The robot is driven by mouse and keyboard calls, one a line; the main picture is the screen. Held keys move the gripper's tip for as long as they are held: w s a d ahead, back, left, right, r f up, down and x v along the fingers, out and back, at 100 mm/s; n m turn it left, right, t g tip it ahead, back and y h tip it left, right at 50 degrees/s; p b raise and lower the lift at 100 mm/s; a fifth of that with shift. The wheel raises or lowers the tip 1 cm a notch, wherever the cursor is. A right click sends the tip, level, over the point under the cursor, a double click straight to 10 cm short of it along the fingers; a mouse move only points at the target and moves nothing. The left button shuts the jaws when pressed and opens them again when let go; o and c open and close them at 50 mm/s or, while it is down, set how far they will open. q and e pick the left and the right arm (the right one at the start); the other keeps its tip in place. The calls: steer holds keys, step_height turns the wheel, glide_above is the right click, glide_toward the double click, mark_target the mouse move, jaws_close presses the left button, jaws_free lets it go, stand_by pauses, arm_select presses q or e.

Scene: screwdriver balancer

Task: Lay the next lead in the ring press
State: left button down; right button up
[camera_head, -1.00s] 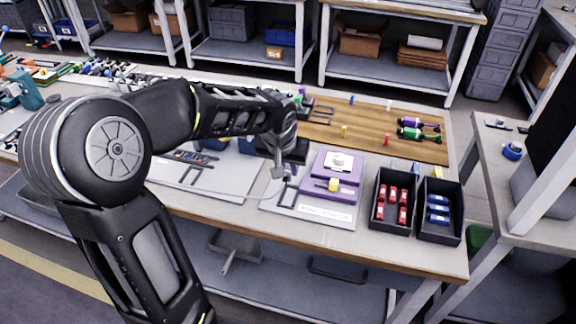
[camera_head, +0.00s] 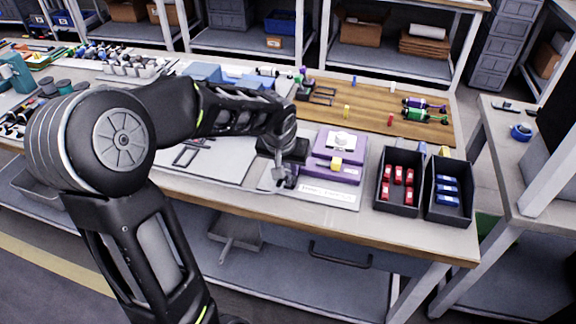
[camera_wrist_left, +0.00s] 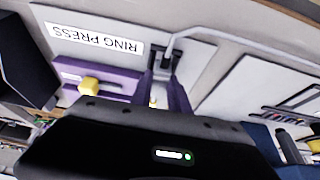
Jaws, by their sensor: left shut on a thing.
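The ring press is a purple block with a white round part on top and a yellow piece at its front (camera_head: 337,161). It stands on a light plate lettered RING PRESS, and also shows in the left wrist view (camera_wrist_left: 100,80). My left gripper (camera_head: 281,177) is just left of the press, low over the plate, pointing down. In the left wrist view the fingers (camera_wrist_left: 165,62) reach over the plate beside the press. My right gripper is not in view.
A black bin of red parts (camera_head: 379,207) and a black bin of blue parts (camera_head: 432,213) stand right of the press. A wooden board (camera_head: 375,122) with small coloured tools lies behind it. Another light plate (camera_head: 222,168) lies to the left, partly behind my arm.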

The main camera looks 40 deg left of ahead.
arm_select(q)
steer(key=shift+f+b, duration=0.6)
steer(key=shift+b, duration=0.1)
stand_by(0.6)
steer(key=c, duration=1.2)
jaws_free()
steer(key=shift+o, duration=0.2)
steer(key=v, duration=0.7)
steer(key=shift+r, duration=0.35)
steer(key=shift+s+d, duration=0.1)
steer(key=shift+s, duration=0.05)
